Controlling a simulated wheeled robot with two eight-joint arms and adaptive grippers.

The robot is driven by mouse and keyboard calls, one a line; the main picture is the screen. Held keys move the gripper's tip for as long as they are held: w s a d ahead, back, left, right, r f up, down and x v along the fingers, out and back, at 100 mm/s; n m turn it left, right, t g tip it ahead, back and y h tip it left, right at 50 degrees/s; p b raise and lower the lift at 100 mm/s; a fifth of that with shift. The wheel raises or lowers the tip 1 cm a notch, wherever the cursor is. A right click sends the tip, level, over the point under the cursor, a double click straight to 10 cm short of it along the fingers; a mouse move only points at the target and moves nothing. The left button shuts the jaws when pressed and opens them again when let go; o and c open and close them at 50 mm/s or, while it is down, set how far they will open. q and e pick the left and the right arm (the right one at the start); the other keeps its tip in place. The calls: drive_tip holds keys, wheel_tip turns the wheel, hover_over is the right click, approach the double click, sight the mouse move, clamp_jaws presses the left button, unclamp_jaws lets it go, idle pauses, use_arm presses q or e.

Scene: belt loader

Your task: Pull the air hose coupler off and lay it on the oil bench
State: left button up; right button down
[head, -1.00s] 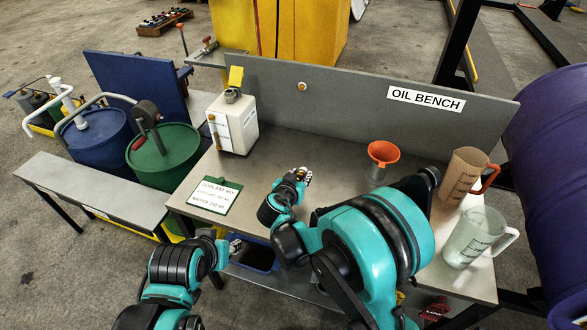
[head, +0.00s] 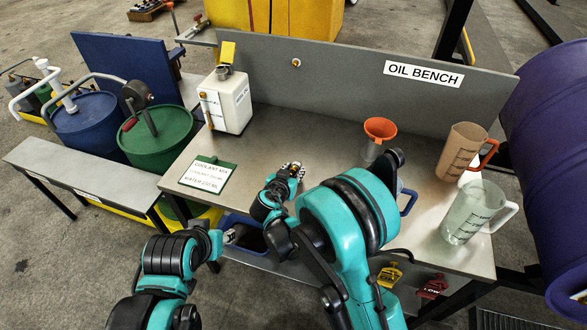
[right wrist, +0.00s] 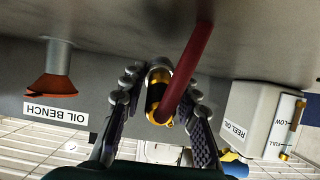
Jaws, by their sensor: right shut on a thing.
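In the right wrist view, which looks upside down, my right gripper (right wrist: 160,95) is shut on the air hose coupler (right wrist: 157,88), a brass and black fitting. In the head view, my right gripper (head: 291,169) is over the front part of the oil bench (head: 320,140), right of the coolant card. The coupler is too small there to make out clearly. My left gripper (head: 231,237) is low, by the bench's front edge and a blue bin; its finger opening is unclear.
A white oil can (head: 228,105), a green-backed coolant card (head: 208,173), an orange funnel (head: 380,129) and two jugs (head: 463,153) (head: 470,212) stand or lie on the bench. Its middle is clear. Blue and green drums (head: 158,145) stand left, a purple drum (head: 550,160) right.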

drive_tip(key=shift+f, duration=0.2)
drive_tip(key=c, duration=1.1)
unclamp_jaws()
drive_tip(key=shift+o, duration=0.2)
drive_tip(key=v, duration=1.2)
